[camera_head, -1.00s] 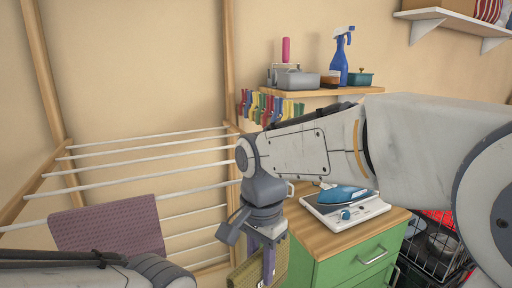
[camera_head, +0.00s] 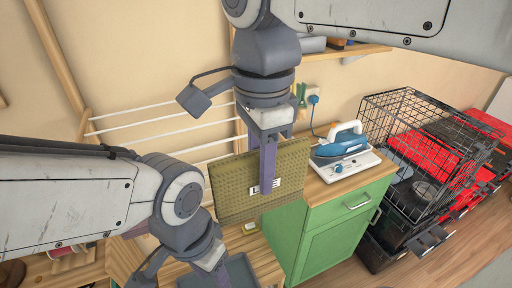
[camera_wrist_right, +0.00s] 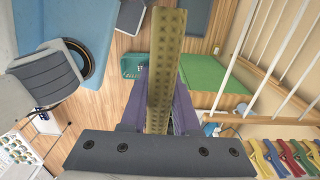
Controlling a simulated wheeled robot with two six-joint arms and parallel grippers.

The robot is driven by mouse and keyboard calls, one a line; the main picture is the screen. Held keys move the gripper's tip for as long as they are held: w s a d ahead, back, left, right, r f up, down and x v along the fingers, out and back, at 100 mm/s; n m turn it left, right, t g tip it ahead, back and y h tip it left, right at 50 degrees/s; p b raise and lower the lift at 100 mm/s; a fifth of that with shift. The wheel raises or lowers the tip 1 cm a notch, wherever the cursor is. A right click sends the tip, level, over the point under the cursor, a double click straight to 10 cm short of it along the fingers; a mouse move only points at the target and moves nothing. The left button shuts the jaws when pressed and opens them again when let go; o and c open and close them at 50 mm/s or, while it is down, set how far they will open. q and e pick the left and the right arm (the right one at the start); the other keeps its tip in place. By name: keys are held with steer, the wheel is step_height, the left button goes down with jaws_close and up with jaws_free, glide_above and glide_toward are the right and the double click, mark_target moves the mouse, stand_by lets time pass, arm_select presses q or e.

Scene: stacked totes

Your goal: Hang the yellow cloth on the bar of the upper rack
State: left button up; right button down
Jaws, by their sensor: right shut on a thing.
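The yellow cloth (camera_head: 230,185) is olive-yellow and dotted, with a small white label. My right gripper (camera_head: 268,185) is shut on it, and the cloth hangs below and to the left of the fingers. In the right wrist view the cloth (camera_wrist_right: 165,65) stands edge-on between the two purple fingers. The rack (camera_head: 160,121), with white bars in a wooden frame, is behind and left of the cloth, which appears apart from the bars. My left arm covers its lower left part. My left gripper (camera_head: 215,270) is low at the bottom edge; its jaw opening is not clear.
A green cabinet (camera_head: 335,235) with a wooden top stands right of the cloth. A blue iron (camera_head: 342,145) rests on it. Coloured pegs (camera_wrist_right: 285,158) show beside the rack in the right wrist view.

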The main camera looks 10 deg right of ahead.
steer(key=w+a+p, duration=0.1)
steer(key=w+p, duration=0.1)
steer(key=w, duration=0.2)
steer(key=w+a+f+p, duration=0.1)
steer(key=w+a+p, duration=0.1)
steer(key=w, duration=0.3)
steer(key=w+a+f+p, duration=0.1)
steer(key=w+p, duration=0.1)
steer(key=w, duration=0.2)
steer(key=shift+w+a+p, duration=0.15)
steer(key=shift+a+p, duration=0.05)
steer(key=shift+p, duration=0.1)
step_height(320, 180, down, 11)
steer(key=b, duration=0.7)
steer(key=shift+f, duration=0.15)
stand_by(0.9)
steer(key=c, duration=0.6)
jaws_free()
